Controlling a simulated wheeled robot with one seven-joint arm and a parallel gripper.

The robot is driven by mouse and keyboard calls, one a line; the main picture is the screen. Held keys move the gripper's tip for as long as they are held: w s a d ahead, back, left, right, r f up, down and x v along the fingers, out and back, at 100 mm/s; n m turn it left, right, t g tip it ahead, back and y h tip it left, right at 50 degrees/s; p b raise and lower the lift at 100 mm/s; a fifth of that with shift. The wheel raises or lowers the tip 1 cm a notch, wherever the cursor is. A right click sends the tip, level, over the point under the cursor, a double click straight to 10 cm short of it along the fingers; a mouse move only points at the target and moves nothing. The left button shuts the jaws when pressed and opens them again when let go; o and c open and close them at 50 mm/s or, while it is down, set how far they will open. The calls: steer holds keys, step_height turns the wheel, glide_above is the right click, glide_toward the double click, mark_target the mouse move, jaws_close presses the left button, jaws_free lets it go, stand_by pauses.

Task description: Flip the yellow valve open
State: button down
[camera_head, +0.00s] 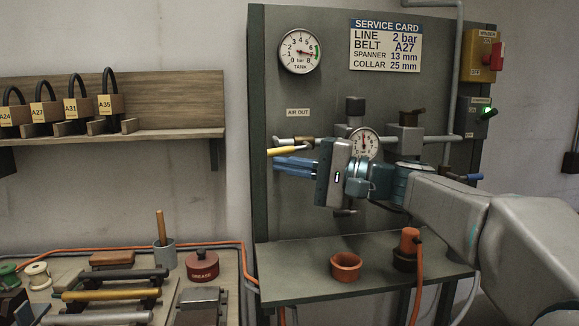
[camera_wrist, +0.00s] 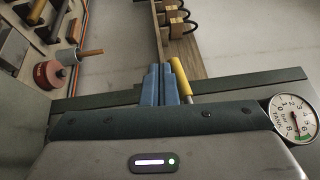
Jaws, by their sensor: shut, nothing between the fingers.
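The yellow valve handle (camera_head: 286,152) sticks out to the left from the pipe on the grey panel, below the AIR OUT label. It lies nearly level, with its free end slightly lower. My gripper (camera_head: 276,167) is shut and empty, with its blue fingers pointing left just below the handle. In the wrist view the yellow handle (camera_wrist: 181,80) lies right beside the blue fingertips (camera_wrist: 158,72). I cannot tell whether they touch. The valve body is partly hidden by my gripper's housing.
A tank gauge (camera_head: 300,51) and a service card (camera_head: 386,46) are above. A second gauge (camera_head: 364,144) sits just behind my wrist.

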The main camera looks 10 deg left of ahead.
stand_by(0.3)
steer(key=s+d+f+b, duration=0.2)
steer(key=d+f, duration=0.4)
steer(key=d, duration=0.4)
steer(key=shift+f+b, duration=0.35)
steer(key=shift+b, duration=0.4)
steer(key=shift+s+d, duration=0.1)
